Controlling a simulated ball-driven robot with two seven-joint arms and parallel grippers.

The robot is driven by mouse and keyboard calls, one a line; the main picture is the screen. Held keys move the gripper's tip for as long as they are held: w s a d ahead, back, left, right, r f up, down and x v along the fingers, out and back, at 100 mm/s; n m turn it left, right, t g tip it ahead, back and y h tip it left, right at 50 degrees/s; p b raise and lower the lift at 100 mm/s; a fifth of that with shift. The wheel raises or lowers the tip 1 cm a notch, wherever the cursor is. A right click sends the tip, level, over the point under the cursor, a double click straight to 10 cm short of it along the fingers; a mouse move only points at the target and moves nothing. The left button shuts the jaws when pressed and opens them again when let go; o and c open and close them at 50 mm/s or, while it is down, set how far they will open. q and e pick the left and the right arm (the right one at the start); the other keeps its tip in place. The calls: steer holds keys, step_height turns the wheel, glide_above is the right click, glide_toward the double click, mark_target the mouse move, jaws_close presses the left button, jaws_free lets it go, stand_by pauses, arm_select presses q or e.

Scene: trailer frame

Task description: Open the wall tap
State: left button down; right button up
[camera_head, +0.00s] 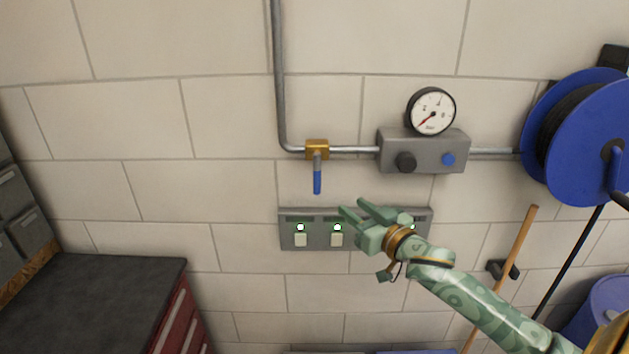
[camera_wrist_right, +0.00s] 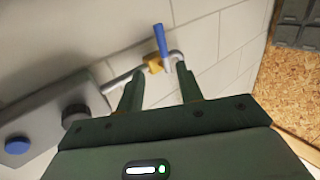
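The wall tap is a brass valve body (camera_head: 317,150) on a grey pipe, with a blue lever handle (camera_head: 317,182) hanging straight down, across the horizontal pipe. My right gripper (camera_head: 353,208) is green, open and empty, and appears just right of and below the handle in the head view. In the right wrist view, the brass body (camera_wrist_right: 154,65) and blue handle (camera_wrist_right: 160,40) lie beyond the spread fingertips (camera_wrist_right: 160,88). Nothing is between the fingers, and the handle is not touched. My left gripper is not in view.
A grey box (camera_head: 425,158) with two knobs and a pressure gauge (camera_head: 432,110) sits right of the tap. A switch panel (camera_head: 290,237) is below, partly behind my gripper. A blue hose reel (camera_head: 580,140) is at right. A dark-topped cabinet (camera_head: 90,300) stands lower left.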

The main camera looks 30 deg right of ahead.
mark_target(319, 183)
steer(key=w, duration=0.5)
steer(key=w+p, duration=0.1)
steer(key=w, duration=0.4)
steer(key=w+a, duration=0.1)
steer(key=w, duration=0.4)
steer(key=shift+s, duration=0.1)
jaws_close()
